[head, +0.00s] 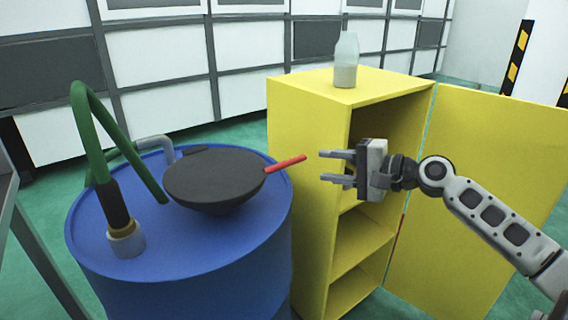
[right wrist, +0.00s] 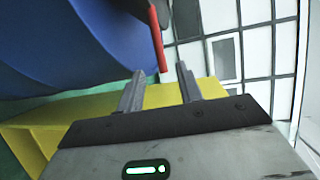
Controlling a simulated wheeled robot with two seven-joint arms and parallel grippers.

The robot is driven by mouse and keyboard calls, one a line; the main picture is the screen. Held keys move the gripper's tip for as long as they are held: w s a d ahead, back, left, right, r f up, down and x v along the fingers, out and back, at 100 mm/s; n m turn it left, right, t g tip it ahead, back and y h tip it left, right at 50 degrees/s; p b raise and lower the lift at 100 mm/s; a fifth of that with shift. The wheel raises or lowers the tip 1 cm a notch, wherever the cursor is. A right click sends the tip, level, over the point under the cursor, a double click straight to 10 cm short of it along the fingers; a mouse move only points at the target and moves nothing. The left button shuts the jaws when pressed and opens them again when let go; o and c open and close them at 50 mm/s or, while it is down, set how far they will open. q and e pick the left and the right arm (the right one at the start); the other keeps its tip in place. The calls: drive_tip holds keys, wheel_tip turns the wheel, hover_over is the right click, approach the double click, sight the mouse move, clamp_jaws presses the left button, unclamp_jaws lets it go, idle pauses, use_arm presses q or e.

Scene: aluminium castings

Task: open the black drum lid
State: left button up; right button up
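The black drum lid (head: 214,178) is a round dark disc on top of the blue drum (head: 180,255), left of centre in the head view. It looks shut down over a dark funnel shape. Its red handle (head: 286,164) sticks out to the right, towards my right gripper (head: 335,168). My right gripper is open and empty, a short gap to the right of the handle tip. In the right wrist view the red handle (right wrist: 158,42) shows just beyond and between the two open fingers (right wrist: 160,88), not touching them. My left gripper is not in view.
A yellow cabinet (head: 310,190) with its door (head: 480,190) open stands right of the drum, behind my right gripper. A glass bottle (head: 346,62) stands on the cabinet. A green hose (head: 90,120) and a grey pipe (head: 158,146) rise at the drum's left and back.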

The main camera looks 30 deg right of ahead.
sight(295, 162)
drive_tip(key=x, duration=1.1)
drive_tip(key=shift+w+a+f+p, duration=0.15)
drive_tip(key=shift+w+f+p, duration=0.1)
drive_tip(key=shift+w+p, duration=0.1)
clamp_jaws()
